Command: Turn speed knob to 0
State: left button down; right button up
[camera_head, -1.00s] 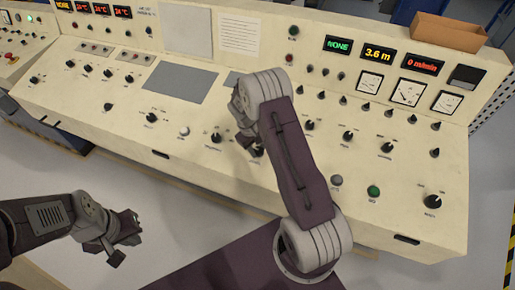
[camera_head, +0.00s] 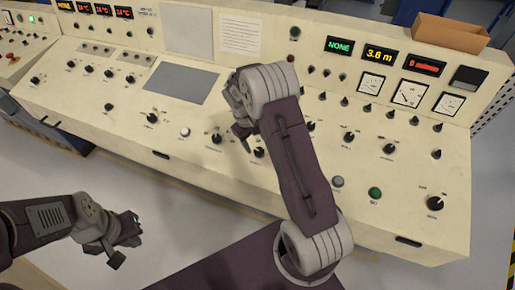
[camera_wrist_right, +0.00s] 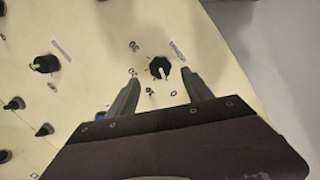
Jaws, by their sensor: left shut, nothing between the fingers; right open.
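A black round knob (camera_wrist_right: 160,68) with a white pointer line sits between and just beyond the fingertips of my right gripper (camera_wrist_right: 160,82) in the right wrist view. Numbers ring its left and lower sides, with a 0 below it. The pointer slants down and right, roughly toward the 0 side. The label beside it is too small to read surely. In the head view my right gripper (camera_head: 238,128) is over the middle of the desk, near a black knob (camera_head: 216,138). It is open and empty. My left gripper (camera_head: 127,236) is shut and empty, in front of the desk.
The cream control desk (camera_head: 330,215) carries several other knobs. A green button (camera_head: 375,193) and a large knob (camera_head: 435,203) are at the right. The red display (camera_head: 424,65) appears to read 0 m/min. A brown box (camera_head: 450,30) stands on top.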

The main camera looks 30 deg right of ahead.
jog(key=shift+v, duration=1.95)
